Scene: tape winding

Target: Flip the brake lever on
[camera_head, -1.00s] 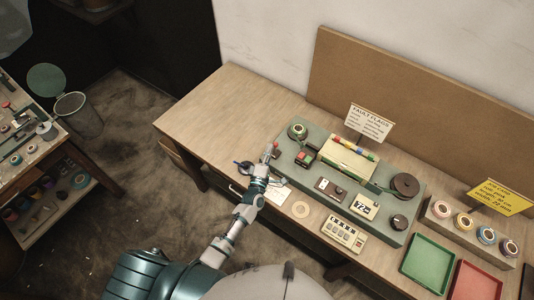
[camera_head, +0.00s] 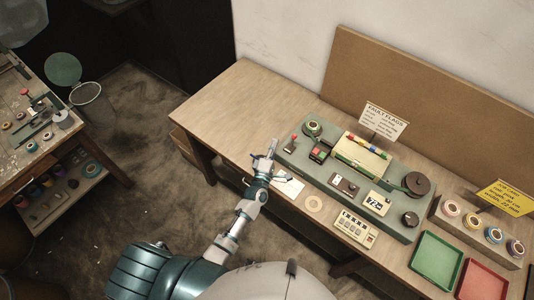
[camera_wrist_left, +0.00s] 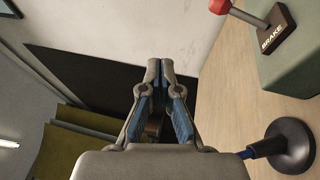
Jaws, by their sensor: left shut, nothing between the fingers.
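The brake lever (camera_head: 292,145) has a red knob and stands at the left end of the grey-green winding machine (camera_head: 340,172). In the left wrist view its red knob, stem and dark base marked BRAKE (camera_wrist_left: 272,38) show at the top right. The stem leans over its base; which setting this is, I cannot tell. My left gripper (camera_head: 273,144) is shut and empty, just left of the lever and apart from it. Its closed fingertips (camera_wrist_left: 164,66) show in the left wrist view, pointing away from the lever. My right gripper is out of view.
A black round base with a stem (camera_wrist_left: 290,146) stands on the wooden table near my left gripper. Green (camera_head: 412,261) and red trays are at the right. The table's back left is clear.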

